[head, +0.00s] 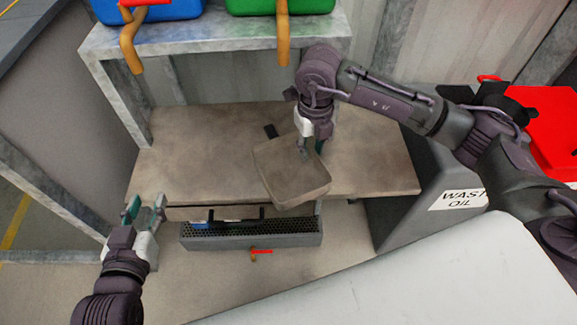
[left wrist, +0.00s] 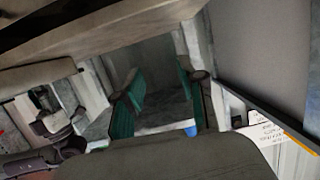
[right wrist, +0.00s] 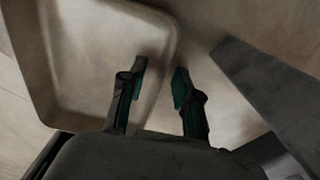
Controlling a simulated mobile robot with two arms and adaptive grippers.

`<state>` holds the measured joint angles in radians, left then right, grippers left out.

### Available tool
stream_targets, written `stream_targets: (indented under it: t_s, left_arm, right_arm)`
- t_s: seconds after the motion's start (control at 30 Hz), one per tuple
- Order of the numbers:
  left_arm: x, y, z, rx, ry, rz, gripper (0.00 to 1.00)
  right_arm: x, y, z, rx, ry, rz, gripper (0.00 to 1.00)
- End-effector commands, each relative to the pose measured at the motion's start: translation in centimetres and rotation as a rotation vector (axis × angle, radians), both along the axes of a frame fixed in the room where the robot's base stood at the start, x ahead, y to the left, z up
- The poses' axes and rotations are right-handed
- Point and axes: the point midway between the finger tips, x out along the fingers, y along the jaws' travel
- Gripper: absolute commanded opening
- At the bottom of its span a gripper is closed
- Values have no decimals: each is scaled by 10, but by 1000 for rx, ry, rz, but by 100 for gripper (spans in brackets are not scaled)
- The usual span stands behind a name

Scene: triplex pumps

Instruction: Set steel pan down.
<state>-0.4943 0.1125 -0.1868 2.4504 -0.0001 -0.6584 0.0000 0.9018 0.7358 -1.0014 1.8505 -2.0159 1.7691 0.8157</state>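The steel pan (head: 285,170) is a shallow, squarish, brownish pan at the front of the bench (head: 200,150), with its near corner reaching past the front edge. I cannot tell whether it rests fully on the bench. My right gripper (head: 312,150) is at the pan's right side. In the right wrist view, the fingers (right wrist: 160,80) are apart, one on each side of the pan's rim (right wrist: 165,35), with a visible gap. My left gripper (head: 146,208) is open and empty off the bench's front left corner; its parted fingers also show in the left wrist view (left wrist: 163,90).
A raised shelf (head: 210,38) at the back holds a blue container (head: 175,8) and a green container (head: 275,5) with hanging spouts. A mesh-topped grey tray (head: 215,241) sits below the bench front. A grey waste oil bin (head: 410,215) stands at right. The bench's left half is clear.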

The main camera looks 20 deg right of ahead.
Motion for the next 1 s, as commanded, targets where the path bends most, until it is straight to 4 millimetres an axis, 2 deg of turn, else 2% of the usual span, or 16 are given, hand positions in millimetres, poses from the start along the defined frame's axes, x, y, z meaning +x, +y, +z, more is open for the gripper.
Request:
stream_targets:
  t_s: [0.07, 0.23, 0.87, 1.0]
  left_arm:
    - [0, 0, 0, 0, 1, 0, 40]
    - [0, 0, 0, 0, 2, 0, 40]
    - [-1, 1, -1, 4, 15, 1, 40]
    - [-9, 4, -15, 23, 98, 6, 40]
  right_arm:
    - [0, 0, 0, 0, 0, 0, 29]
    - [0, 0, 0, 1, 0, 0, 1]
    - [1, 0, 5, 1, -2, 0, 0]
    - [1, 0, 16, 2, -4, 0, 0]
